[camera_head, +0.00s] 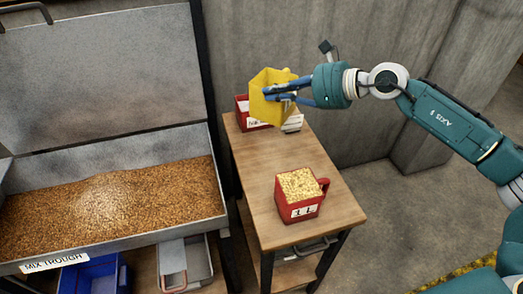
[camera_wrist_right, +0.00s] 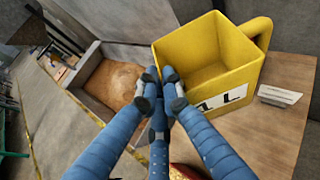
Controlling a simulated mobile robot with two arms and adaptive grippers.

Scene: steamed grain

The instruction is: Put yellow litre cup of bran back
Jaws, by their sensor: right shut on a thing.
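The yellow litre cup (camera_head: 263,84) is in the grip of my right gripper (camera_head: 282,95), above the far end of the wooden side table (camera_head: 262,165). In the right wrist view the cup (camera_wrist_right: 238,78) is tilted, with its handle at upper right and a white label on its side. Its visible inside looks bare yellow, with no bran seen. The blue fingers (camera_wrist_right: 162,78) are shut at the cup's near left wall. My left gripper is in neither view.
A red cup (camera_head: 294,210) full of grain stands on the table's near half. A red container (camera_head: 243,108) and a white card (camera_head: 293,124) are at the far end. The mix trough (camera_head: 217,172) of bran stands left. The table's middle is clear.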

